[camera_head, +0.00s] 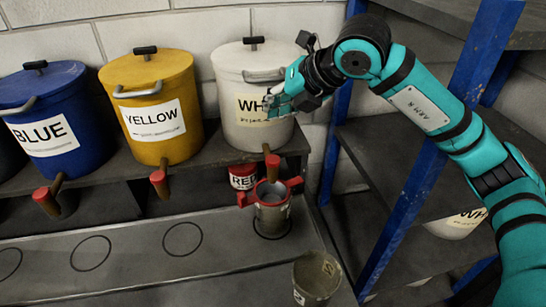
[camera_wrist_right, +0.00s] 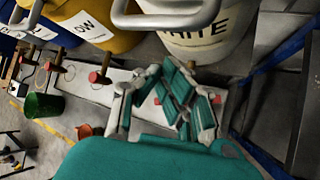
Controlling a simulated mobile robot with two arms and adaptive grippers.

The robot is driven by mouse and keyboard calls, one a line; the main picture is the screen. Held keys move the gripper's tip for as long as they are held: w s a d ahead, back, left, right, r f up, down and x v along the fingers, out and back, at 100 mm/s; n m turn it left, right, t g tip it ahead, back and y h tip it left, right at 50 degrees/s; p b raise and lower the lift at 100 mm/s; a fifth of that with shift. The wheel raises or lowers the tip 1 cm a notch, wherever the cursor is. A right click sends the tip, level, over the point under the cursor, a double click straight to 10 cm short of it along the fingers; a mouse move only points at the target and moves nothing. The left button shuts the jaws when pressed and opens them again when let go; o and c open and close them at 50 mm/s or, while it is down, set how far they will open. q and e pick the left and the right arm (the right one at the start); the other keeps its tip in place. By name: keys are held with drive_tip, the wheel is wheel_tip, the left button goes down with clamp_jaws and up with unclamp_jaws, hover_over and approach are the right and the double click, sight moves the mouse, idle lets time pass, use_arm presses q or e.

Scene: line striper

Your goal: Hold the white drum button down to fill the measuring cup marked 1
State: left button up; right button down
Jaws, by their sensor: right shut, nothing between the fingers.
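The white drum (camera_head: 235,125) stands at the right end of the shelf, its label partly covered by my right gripper. Below it is a brown spout with a red end piece (camera_head: 272,166), probably its button. A grey cup (camera_head: 272,218) with red side handles stands below that spout on a ring marking; I cannot read a number on it. A second worn cup (camera_head: 316,277) stands nearer, at the bottom, with an unclear dark mark. My right gripper (camera_head: 278,104) is shut and empty in front of the white label, above the spout. My left gripper is not in view.
Yellow (camera_head: 185,85) and blue (camera_head: 75,95) drums stand to the left, each with a red-ended spout. A red can (camera_head: 242,176) is under the shelf. A blue rack post (camera_head: 335,150) stands close on the right. The ringed counter (camera_head: 140,262) is clear at left.

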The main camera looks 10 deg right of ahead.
drive_tip(key=f, duration=0.1)
drive_tip(key=b, duration=0.4)
hover_over(275, 157)
wheel_tip(275, 157, down, 7)
drive_tip(key=shift+f+b, duration=0.5)
drive_tip(key=shift+b, duration=0.15)
drive_tip(key=shift+r, duration=0.1)
idle(0.6)
drive_tip(key=shift+f+b, duration=0.45)
drive_tip(key=shift+b, duration=0.2)
drive_tip(key=shift+f+b, duration=0.5)
drive_tip(key=shift+b, duration=0.1)
idle(4.5)
